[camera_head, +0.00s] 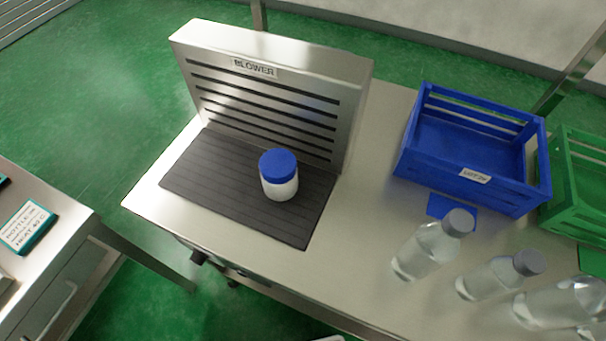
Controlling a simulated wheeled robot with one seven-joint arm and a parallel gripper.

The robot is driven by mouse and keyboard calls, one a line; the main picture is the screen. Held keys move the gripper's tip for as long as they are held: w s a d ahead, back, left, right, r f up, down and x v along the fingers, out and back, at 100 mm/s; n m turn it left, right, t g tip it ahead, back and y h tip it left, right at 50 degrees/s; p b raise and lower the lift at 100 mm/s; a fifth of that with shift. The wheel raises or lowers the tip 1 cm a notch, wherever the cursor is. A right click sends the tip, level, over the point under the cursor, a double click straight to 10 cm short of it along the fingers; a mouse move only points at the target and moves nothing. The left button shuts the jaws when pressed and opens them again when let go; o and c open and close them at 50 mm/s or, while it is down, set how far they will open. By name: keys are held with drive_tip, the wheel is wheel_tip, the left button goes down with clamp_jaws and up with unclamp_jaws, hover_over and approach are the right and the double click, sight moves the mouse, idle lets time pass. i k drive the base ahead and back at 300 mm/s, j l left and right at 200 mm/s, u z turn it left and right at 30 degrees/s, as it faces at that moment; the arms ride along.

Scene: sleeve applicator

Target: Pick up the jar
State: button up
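The jar (280,187) is white with a blue lid (278,162). It stands upright on a dark ribbed mat (216,187) in front of a metal unit labelled "BLOWER" (350,100). Nothing touches the jar from the sides. My gripper is not clearly visible; only a small pale shape shows at the bottom edge, too little to identify.
A blue crate (467,186) and a green crate (583,206) stand on the steel table (378,190) at the right. Several clear bottles with grey caps (423,250) are in front of them. Another counter (45,262) is at the left, across a gap.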

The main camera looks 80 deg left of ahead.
sight(278, 167)
drive_tip(key=k+u, duration=0.15)
drive_tip(key=u, duration=1.1)
